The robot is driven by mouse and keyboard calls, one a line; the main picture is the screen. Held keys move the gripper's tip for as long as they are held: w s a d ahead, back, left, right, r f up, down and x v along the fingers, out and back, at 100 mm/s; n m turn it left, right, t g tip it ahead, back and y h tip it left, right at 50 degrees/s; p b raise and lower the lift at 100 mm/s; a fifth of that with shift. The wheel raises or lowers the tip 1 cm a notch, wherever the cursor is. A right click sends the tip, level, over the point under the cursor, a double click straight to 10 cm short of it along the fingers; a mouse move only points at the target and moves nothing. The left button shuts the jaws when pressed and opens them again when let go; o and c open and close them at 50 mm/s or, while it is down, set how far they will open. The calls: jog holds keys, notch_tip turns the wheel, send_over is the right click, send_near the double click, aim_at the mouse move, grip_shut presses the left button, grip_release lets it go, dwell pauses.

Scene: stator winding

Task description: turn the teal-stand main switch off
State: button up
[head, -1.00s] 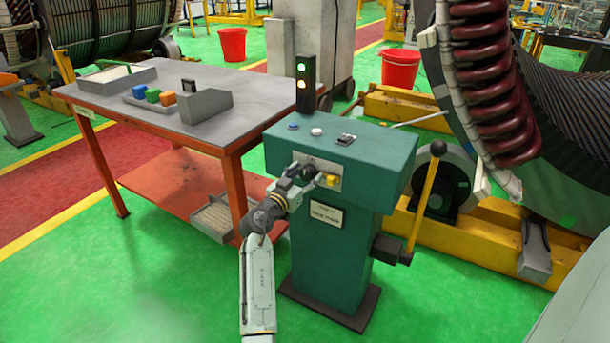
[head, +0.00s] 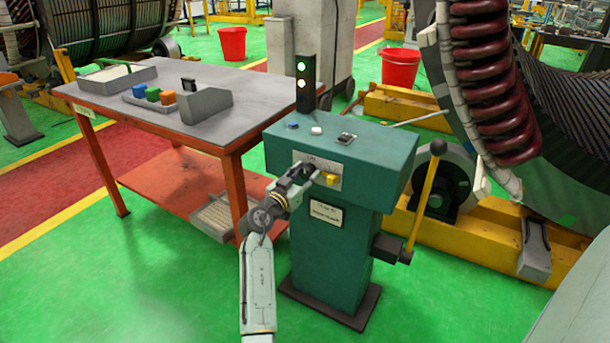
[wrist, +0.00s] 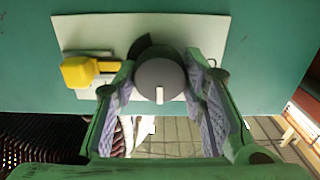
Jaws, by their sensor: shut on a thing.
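The teal stand (head: 335,250) carries a sloped-top box with a pale switch plate (head: 299,157) on its front. The main switch is a round dark grey knob with a white pointer mark; it shows in the wrist view (wrist: 158,76), with the mark pointing down there. My gripper (head: 306,177) is at the plate, shut on the knob with one finger at each side; it also shows in the wrist view (wrist: 161,90). In the head view the gripper hides most of the knob. A yellow lever-like part (head: 332,180) sits beside the knob on the plate.
A yellow-handled lever (head: 427,200) stands at the stand's right side. An orange-legged table (head: 140,130) with coloured blocks is at left. Green floor in front is clear.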

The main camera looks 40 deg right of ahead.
jog(key=shift+n, duration=0.3)
jog(key=n+b, duration=0.1)
jog(key=n, duration=0.2)
jog(key=shift+n, duration=0.4)
jog(key=n, duration=0.4)
jog(key=n+p, duration=0.1)
jog(key=n, duration=0.4)
jog(key=shift+r, duration=0.1)
jog(key=shift+n+p, duration=1.05)
jog(key=shift+n, duration=1.15)
jog(key=o, duration=1.1)
jog(key=shift+o, duration=0.3)
jog(key=shift+f, duration=0.2)
